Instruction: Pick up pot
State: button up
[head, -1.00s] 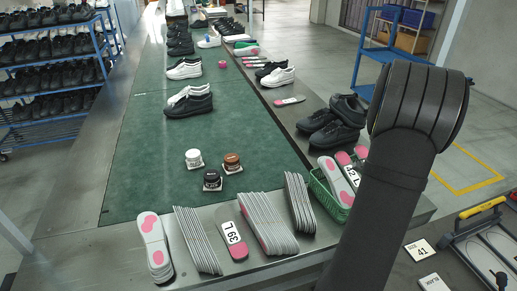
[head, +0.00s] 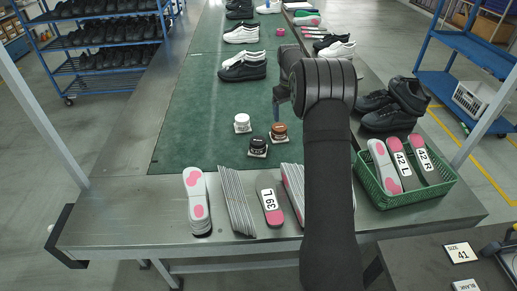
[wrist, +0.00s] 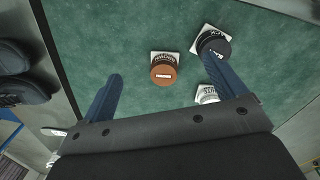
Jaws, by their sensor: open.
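Three small pots stand on square white cards on the green mat. The white pot (head: 242,118) is at the left, the brown pot (head: 279,130) at the right and the black pot (head: 258,144) nearest. My gripper (head: 276,103) is over the mat just beyond the brown pot, partly hidden by my arm. In the wrist view, the blue fingers are open and empty, with the brown pot (wrist: 163,69) showing between their tips. The black pot (wrist: 215,44) shows beside the right fingertip. The white pot (wrist: 207,94) is partly hidden behind the right finger.
Insoles stand in rows along the near table edge. A green basket (head: 408,197) of insoles is at the right, with black shoes (head: 394,104) behind it. The mat's left side is clear.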

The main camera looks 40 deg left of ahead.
jog(key=s+a+n, duration=0.5)
jog(key=s+a, duration=0.1)
jog(key=a, duration=0.3)
send_near(258, 140)
jog(key=shift+g, duration=0.3)
jog(key=f, duration=0.3)
jog(key=d+f, duration=0.1)
jog(key=f, duration=0.1)
jog(key=shift+w+f, duration=0.2)
jog(key=shift+w, duration=0.05)
jog(key=shift+a+f, duration=0.15)
jog(key=shift+f, duration=1.15)
jog(key=shift+a+f, duration=0.2)
jog(key=shift+f, duration=1.1)
jog(key=shift+r, duration=0.1)
jog(key=c, duration=1.6)
